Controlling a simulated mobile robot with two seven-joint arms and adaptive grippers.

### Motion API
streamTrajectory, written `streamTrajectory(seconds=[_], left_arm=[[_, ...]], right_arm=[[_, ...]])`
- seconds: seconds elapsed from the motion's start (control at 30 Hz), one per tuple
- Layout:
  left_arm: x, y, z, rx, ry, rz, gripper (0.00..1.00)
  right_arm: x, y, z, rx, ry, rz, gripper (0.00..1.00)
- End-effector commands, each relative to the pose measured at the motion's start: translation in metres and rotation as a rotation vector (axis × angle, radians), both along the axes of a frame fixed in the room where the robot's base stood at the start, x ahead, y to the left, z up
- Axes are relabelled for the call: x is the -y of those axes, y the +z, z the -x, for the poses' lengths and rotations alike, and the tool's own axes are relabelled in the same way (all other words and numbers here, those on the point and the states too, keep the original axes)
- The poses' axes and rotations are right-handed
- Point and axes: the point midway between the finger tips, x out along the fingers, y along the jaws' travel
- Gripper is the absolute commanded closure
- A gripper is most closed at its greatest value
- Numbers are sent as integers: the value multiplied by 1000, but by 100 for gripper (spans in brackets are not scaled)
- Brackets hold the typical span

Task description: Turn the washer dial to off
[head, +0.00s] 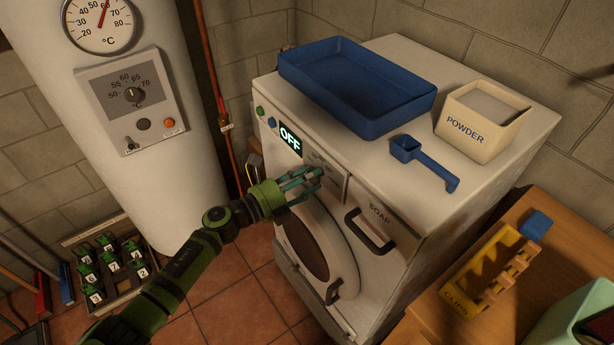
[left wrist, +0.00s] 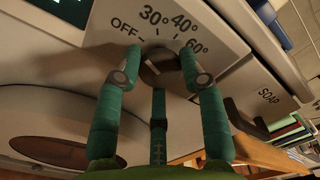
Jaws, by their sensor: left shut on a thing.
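My left gripper (head: 318,174), with green-teal fingers, is at the control panel below the display. In the left wrist view, its fingers (left wrist: 160,80) are closed around the dark, round washer dial (left wrist: 160,62). Marks OFF, 30°, 40° and 60° surround the dial on the panel (left wrist: 215,30). I cannot tell which mark the dial points to. In the head view, the fingers largely hide the dial. My right gripper is not in view.
A blue tray (head: 300,72), blue scoop (head: 432,165) and powder box (head: 475,135) sit on the washer. The soap drawer handle (head: 370,232) sticks out right of my gripper. A boiler (head: 150,190) stands left; a wooden bench (head: 420,318) stands right.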

Motion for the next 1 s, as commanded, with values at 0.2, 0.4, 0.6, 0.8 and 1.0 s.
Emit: streamTrajectory(seconds=[0.2,0.4,0.6,0.8,1.0], left_arm=[[-3,10,-6,-58,11,61,92],[-3,9,-6,-86,11,82,92],[-3,9,-6,-91,11,85,92],[-3,9,-6,-90,12,84,92],[-2,7,-5,-92,9,81,36]], right_arm=[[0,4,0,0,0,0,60],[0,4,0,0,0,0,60],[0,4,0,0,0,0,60],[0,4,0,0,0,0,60],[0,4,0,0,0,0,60]])
